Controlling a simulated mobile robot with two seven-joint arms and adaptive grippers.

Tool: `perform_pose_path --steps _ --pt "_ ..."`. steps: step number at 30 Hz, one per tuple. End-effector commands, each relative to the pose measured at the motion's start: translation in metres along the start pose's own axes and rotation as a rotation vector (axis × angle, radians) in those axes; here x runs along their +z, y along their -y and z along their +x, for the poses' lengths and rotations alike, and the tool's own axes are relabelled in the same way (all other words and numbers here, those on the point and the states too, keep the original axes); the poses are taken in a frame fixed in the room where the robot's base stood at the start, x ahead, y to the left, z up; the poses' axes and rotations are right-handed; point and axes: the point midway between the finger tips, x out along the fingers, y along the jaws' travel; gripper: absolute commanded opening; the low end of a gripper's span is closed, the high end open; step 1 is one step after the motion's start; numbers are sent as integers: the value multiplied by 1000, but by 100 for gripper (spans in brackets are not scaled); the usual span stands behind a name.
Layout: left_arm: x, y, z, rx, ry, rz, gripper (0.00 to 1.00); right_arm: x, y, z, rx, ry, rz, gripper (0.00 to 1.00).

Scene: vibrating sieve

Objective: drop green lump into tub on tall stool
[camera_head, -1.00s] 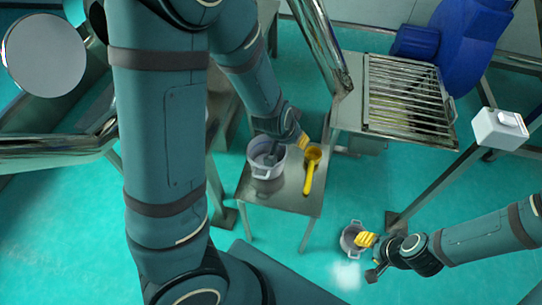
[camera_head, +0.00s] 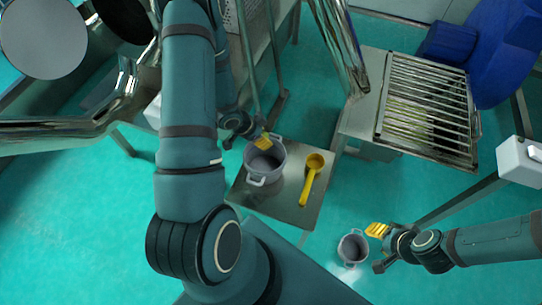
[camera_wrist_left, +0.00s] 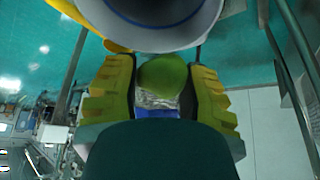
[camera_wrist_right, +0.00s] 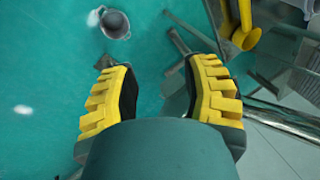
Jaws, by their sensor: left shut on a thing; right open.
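A grey tub (camera_head: 265,178) with handles stands on the metal-topped stool (camera_head: 290,208) in the head view. My left gripper (camera_head: 264,142) is at the tub's back rim. In the left wrist view, my left gripper (camera_wrist_left: 160,92) is shut on the green lump (camera_wrist_left: 163,76), held between its yellow fingers. The rim of the tub (camera_wrist_left: 165,38) lies just beyond the lump; I cannot tell whether they touch. The lump is hidden in the head view. My right gripper (camera_head: 377,230) is open and empty, beside a small grey pot (camera_head: 353,250) low over the floor.
A yellow scoop (camera_head: 311,180) lies on the stool, right of the tub. A metal sieve grate (camera_head: 425,110) and a blue machine (camera_head: 490,45) stand at the back right. A white box (camera_head: 520,160) is at the right edge.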

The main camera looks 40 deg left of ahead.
Motion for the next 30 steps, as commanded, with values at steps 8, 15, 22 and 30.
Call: perform_pose_path --steps 8,15,22,30 --pt "11 0 18 1 -1 2 10 8 -7 17 -1 15 -4 47" --pt "25 0 42 1 -1 0 10 17 -15 40 -3 31 -10 47" --pt "30 0 52 0 -1 0 10 20 -19 50 -4 38 -13 47" --pt "30 0 51 0 -1 0 58 20 -19 49 -4 38 -13 47"
